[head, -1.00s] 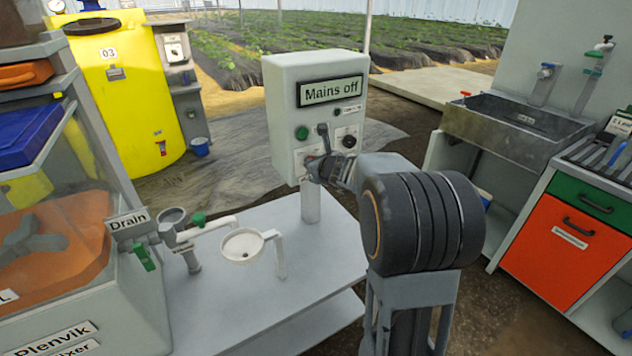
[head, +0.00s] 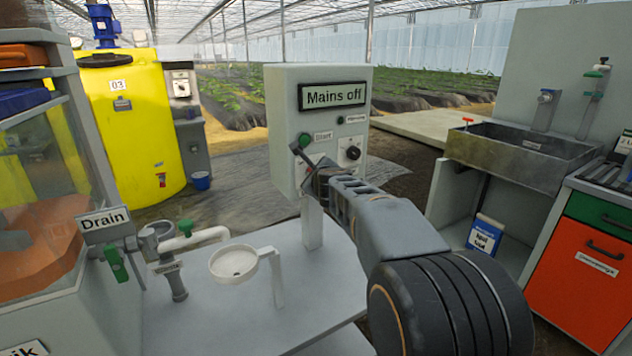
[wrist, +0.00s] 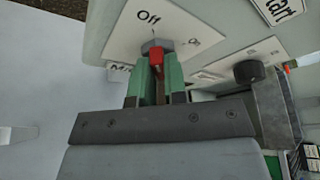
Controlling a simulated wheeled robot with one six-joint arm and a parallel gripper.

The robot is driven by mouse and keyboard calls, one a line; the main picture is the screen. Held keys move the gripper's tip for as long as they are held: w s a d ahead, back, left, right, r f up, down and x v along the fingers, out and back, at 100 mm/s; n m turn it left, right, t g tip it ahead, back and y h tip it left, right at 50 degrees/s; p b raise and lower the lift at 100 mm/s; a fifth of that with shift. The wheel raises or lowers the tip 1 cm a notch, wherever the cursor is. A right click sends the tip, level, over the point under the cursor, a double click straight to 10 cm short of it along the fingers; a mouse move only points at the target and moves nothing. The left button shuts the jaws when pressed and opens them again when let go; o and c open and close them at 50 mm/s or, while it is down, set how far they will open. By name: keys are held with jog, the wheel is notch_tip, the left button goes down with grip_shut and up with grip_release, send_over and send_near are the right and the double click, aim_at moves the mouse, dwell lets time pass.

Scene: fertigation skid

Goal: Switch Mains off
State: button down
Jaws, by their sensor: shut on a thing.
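The pale control box (head: 285,100) stands on a post, and its display (head: 332,96) reads "Mains off". The Mains switch shows in the wrist view, with a grey hexagonal hub and a red handle (wrist: 156,57) on a white plate (wrist: 125,38) marked "Off" and "On". My gripper (wrist: 157,80) is shut on the red handle, its green fingers on either side. In the head view my gripper (head: 314,178) is at the lower left of the box face and hides the switch. The handle's exact setting is hard to tell.
A green Start button (head: 305,140) and a black knob (head: 353,153) are close to my gripper on the box face. A white funnel cup (head: 235,263), a Drain valve (head: 116,262) and piping stand left on the bench (head: 215,320). A sink (head: 515,148) is at right.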

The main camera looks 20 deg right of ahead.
dwell(0.5)
jog(key=c, duration=1.5)
grip_release()
jog(key=o, duration=0.3)
jog(key=shift+w+d+f, duration=0.1)
jog(key=shift+o, duration=0.2)
jog(key=p+v, duration=0.4)
jog(key=v, duration=0.9)
jog(key=shift+s, duration=0.4)
